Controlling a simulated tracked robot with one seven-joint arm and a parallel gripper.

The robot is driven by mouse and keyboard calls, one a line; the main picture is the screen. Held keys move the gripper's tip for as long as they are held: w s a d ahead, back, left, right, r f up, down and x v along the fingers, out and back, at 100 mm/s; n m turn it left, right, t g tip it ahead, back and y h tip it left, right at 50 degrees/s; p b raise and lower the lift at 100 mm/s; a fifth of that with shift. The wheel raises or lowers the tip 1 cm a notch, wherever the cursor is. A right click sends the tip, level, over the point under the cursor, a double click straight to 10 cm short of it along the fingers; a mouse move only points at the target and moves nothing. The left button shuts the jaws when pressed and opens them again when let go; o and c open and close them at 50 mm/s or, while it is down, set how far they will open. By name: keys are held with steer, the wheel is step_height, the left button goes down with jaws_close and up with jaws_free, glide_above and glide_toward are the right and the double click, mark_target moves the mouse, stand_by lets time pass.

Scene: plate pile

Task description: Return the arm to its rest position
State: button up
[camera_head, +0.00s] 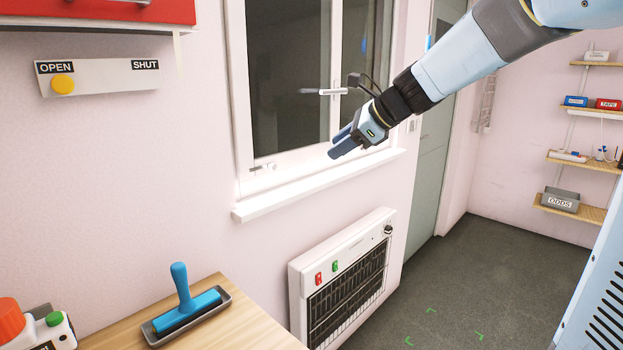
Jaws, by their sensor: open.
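My gripper (345,145) is at the end of my light blue arm, which reaches in from the upper right. It is in front of the window's lower frame, just above the white sill in the picture. Its blue fingers point down and left. Nothing shows between them, and the gripper is open. I cannot tell whether it touches the window or sill.
A window (290,80) with a white handle (325,91) is behind my gripper. A heater (340,280) is below the sill (300,192). Shelves (585,162) stand far right. Grey floor (500,270) is clear.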

steer(key=s+d+f+n+h, duration=0.3)
steer(key=s+d+n, duration=0.2)
steer(key=s, duration=0.3)
steer(key=s+d+f+n+h, duration=0.2)
steer(key=s+d+n, duration=0.4)
steer(key=s, duration=0.3)
steer(key=s+d+f+n+h, duration=0.3)
steer(key=s+d+n, duration=0.2)
steer(key=s+n, duration=0.3)
steer(key=shift+s+d+f+h, duration=0.3)
steer(key=shift+s+d, duration=0.1)
stand_by(0.5)
